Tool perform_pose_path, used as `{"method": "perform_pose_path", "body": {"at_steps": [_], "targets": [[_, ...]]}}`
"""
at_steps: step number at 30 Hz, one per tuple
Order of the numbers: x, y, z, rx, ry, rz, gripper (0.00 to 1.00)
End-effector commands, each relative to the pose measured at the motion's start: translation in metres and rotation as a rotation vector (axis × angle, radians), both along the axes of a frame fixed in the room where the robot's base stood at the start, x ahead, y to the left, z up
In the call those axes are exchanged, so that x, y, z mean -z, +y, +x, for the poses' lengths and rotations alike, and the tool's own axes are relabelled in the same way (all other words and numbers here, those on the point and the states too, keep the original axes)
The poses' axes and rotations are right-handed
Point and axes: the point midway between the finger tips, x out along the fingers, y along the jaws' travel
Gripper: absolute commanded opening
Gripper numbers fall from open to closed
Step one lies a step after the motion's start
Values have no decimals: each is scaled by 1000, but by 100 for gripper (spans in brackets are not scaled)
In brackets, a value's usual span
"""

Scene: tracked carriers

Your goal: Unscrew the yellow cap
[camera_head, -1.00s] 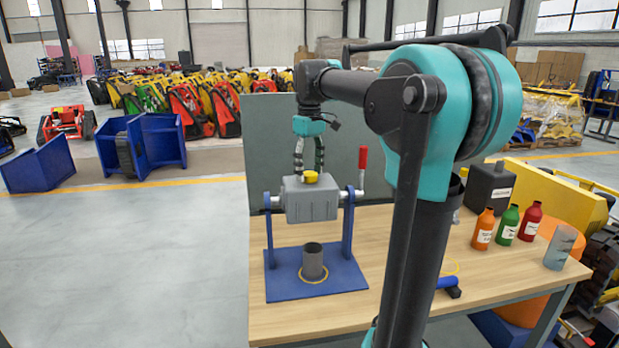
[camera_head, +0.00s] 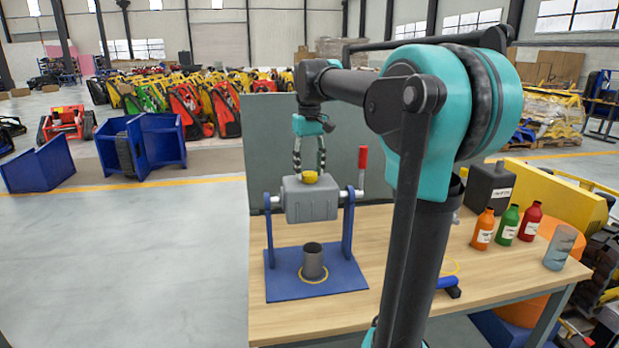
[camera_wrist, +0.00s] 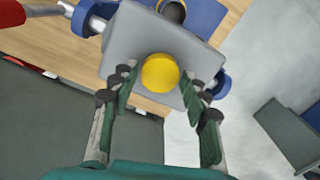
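The yellow cap (camera_head: 310,177) sits on top of a grey container (camera_head: 312,202), which hangs on a horizontal shaft between two blue posts. The cap also shows in the wrist view (camera_wrist: 160,73) as a round disc on the grey container (camera_wrist: 125,50). My gripper (camera_head: 309,172) is above the container at the cap. In the wrist view my gripper (camera_wrist: 158,88) is open, with one finger on each side of the cap. A gap shows between each fingertip and the cap. The cap's underside is hidden.
A red-handled crank (camera_head: 362,165) sticks up at the shaft's right end. A dark open cup (camera_head: 313,262) stands on the blue base plate (camera_head: 345,278) below the container. Orange (camera_head: 484,228), green (camera_head: 508,223) and red (camera_head: 530,221) bottles stand at the table's right. A grey panel (camera_head: 262,130) rises behind.

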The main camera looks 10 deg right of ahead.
Motion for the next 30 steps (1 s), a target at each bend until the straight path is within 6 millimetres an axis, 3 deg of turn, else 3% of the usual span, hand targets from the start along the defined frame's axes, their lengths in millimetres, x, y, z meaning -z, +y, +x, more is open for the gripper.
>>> {"method": "perform_pose_path", "body": {"at_steps": [6,10,24,30], "targets": [[0,0,0,-5,0,0,19],[0,0,0,-90,0,0,19],[0,0,0,-686,0,0,19],[0,0,0,-841,0,0,19]]}}
